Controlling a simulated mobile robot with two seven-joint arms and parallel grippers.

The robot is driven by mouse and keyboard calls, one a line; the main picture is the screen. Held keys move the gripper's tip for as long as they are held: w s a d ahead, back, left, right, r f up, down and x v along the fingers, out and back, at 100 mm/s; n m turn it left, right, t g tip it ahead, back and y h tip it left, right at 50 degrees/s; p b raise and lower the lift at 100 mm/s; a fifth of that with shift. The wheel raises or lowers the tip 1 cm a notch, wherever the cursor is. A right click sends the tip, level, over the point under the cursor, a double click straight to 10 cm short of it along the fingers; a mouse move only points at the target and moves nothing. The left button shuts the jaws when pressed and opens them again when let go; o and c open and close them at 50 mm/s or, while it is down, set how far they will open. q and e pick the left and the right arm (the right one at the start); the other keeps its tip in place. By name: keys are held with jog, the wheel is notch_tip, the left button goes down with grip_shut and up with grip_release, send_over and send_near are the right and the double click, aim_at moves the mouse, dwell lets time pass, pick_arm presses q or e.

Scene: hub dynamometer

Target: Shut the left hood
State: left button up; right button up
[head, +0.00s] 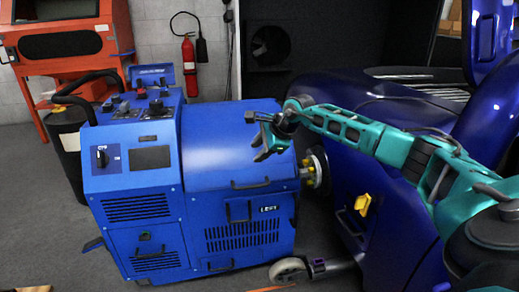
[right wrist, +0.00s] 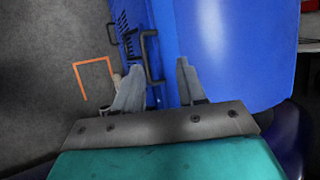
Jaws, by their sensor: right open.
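The left hood (head: 225,145) is the curved blue cover on top of the blue machine marked LEFT. Its lower edge lies along the top of the front panel (head: 240,215), and I can make out no gap there. A dark bar handle (head: 250,184) sits near that edge. My right gripper (head: 262,147) is open and empty, over the hood's right part. In the right wrist view, a dark handle (right wrist: 151,58) shows between the open fingers, beyond their tips; I cannot tell the distance. The hood's blue surface (right wrist: 235,50) fills the right there. My left gripper is not in view.
A dark blue car (head: 385,190) stands right of the machine, with a wheel hub (head: 316,170) between them. A control cabinet (head: 135,160) adjoins the hood on the left. An orange cabinet (head: 65,45) and a fire extinguisher (head: 189,65) stand behind.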

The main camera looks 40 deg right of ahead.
pick_arm(q)
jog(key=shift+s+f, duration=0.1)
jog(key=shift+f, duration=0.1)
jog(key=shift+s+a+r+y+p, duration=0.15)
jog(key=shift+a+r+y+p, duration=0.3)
jog(key=shift+p, duration=0.75)
pick_arm(e)
jog(key=v, duration=1.3)
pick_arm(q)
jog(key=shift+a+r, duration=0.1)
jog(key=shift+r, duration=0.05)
